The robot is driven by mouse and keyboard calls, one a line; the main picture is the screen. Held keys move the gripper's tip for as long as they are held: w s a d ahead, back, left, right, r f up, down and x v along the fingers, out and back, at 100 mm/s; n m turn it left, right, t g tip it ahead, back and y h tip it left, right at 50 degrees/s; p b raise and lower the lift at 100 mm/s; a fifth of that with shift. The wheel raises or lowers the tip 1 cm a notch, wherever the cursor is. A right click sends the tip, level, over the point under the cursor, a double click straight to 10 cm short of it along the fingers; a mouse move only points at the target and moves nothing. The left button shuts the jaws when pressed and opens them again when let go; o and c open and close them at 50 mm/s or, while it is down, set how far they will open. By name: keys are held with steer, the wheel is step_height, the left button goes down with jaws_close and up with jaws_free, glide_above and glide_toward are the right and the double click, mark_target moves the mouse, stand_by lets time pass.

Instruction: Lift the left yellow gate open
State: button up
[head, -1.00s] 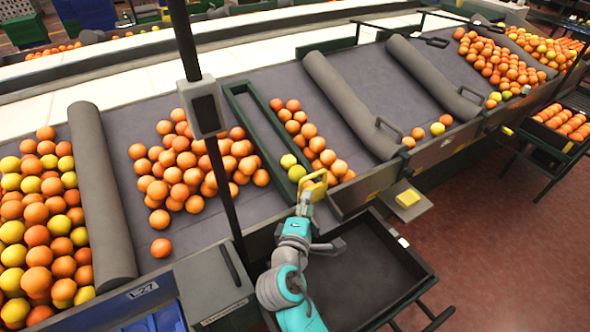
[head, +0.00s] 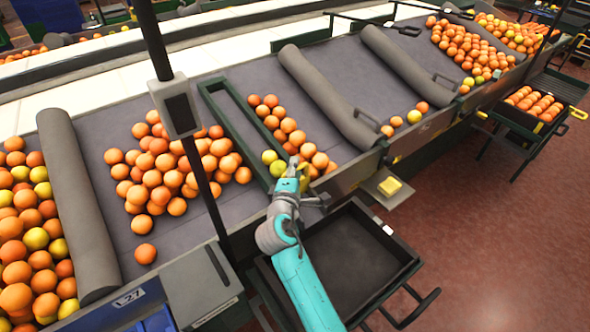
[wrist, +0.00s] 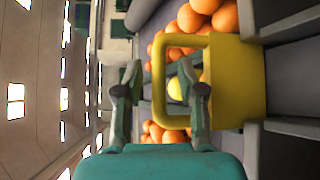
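The left yellow gate (head: 304,180) stands at the front edge of the conveyor, at the end of a lane of oranges, partly hidden behind my gripper (head: 291,183) in the head view. In the wrist view, the gate (wrist: 240,85) is a yellow block with a squared loop handle. My gripper (wrist: 160,78) is open in the wrist view. Its two fingers appear on either side of the handle's outer bar, with the right finger overlapping the loop's opening. I cannot tell whether either finger touches the bar.
Oranges (head: 292,137) and a few yellow-green fruits lie behind the gate. A dark empty tray (head: 350,268) is below and right of my arm. A yellow block (head: 390,186) sits on a small ledge to the right. A dark post (head: 200,180) stands left.

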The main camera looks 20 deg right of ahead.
jaws_close()
